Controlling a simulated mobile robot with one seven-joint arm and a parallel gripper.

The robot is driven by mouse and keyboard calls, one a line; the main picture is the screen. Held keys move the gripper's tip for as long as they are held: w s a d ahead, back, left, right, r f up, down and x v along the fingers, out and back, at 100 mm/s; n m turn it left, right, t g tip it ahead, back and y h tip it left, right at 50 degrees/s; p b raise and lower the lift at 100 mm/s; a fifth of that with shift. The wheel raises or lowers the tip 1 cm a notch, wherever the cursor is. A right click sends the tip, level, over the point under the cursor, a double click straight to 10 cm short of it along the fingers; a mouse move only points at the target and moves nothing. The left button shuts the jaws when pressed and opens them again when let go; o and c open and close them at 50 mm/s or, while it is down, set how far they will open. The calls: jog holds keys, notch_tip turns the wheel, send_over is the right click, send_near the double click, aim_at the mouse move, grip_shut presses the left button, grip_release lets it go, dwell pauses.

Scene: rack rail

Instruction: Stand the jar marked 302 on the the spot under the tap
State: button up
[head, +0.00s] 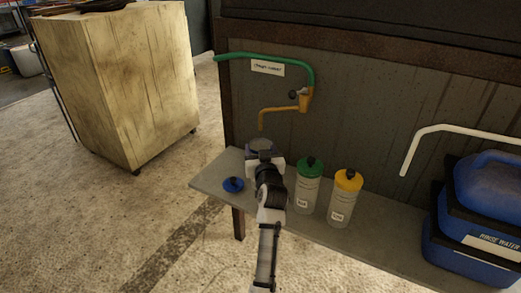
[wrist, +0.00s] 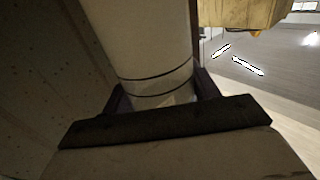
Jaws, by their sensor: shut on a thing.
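My gripper (head: 264,158) is at the left part of the shelf, below the spout of the brass tap (head: 303,101). In the wrist view my gripper (wrist: 160,97) is shut on a pale jar (wrist: 145,50) with dark lines around it. In the head view only the greyish top of the held jar (head: 259,143) shows past my gripper. I see no number on it. The spot under the tap is hidden behind my gripper and the jar. I cannot tell whether the jar's base touches the shelf.
A blue lid (head: 233,184) lies on the shelf (head: 213,175), left of my gripper. A green-lidded jar (head: 307,188) and a yellow-lidded jar (head: 344,201) stand close on the right, their labels unreadable. Blue rinse-water containers (head: 475,245) stand far right. A wooden cabinet (head: 125,80) stands left.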

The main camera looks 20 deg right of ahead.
jog(key=shift+f+b, duration=0.3)
jog(key=shift+f, duration=0.1)
jog(key=o, duration=1.4)
jog(key=shift+r, duration=0.1)
